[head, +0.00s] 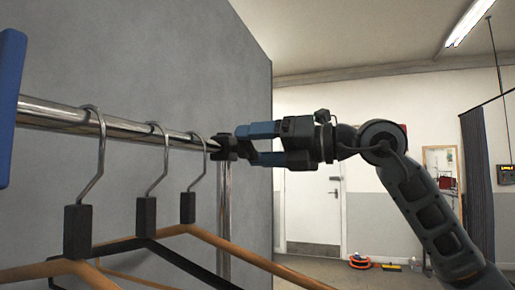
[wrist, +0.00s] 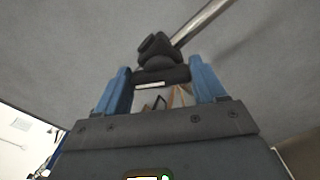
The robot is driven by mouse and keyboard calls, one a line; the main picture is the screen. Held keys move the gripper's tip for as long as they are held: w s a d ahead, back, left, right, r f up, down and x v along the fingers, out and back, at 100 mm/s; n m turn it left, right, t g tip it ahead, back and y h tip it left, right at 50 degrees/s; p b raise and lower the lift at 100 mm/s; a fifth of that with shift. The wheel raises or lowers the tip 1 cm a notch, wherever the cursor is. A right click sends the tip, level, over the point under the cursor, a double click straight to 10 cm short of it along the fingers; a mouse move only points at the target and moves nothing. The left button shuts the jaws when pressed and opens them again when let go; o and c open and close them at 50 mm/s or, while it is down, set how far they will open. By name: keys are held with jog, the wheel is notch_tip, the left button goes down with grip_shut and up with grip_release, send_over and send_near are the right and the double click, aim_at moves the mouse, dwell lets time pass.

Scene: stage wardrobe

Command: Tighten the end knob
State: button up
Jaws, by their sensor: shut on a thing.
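The end knob (head: 224,147) is dark and sits at the far end of the chrome rail (head: 120,124) in the head view. It also shows in the wrist view as a dark lobed shape (wrist: 157,50) at the end of the rail. My gripper (head: 241,142) reaches in from the right with its blue fingers, roughly in line with the rail. It is shut on the end knob. In the wrist view the fingers (wrist: 162,74) stand on either side of the knob's dark base. The fingertip contact is partly hidden.
Three hangers with metal hooks (head: 97,165) hang on the rail left of the knob. A chrome upright (head: 223,210) stands below the rail's end. A grey wall panel (head: 160,60) is behind. A blue part (head: 10,105) is at the left edge.

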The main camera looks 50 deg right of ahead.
jog(key=m+p, duration=0.9)
jog(key=m, duration=0.2)
jog(key=shift+d+f, duration=0.1)
jog(key=shift+f, duration=0.05)
jog(key=shift+f+p, duration=0.1)
jog(key=shift+p, duration=0.25)
jog(key=o, duration=1)
jog(key=shift+o, duration=0.2)
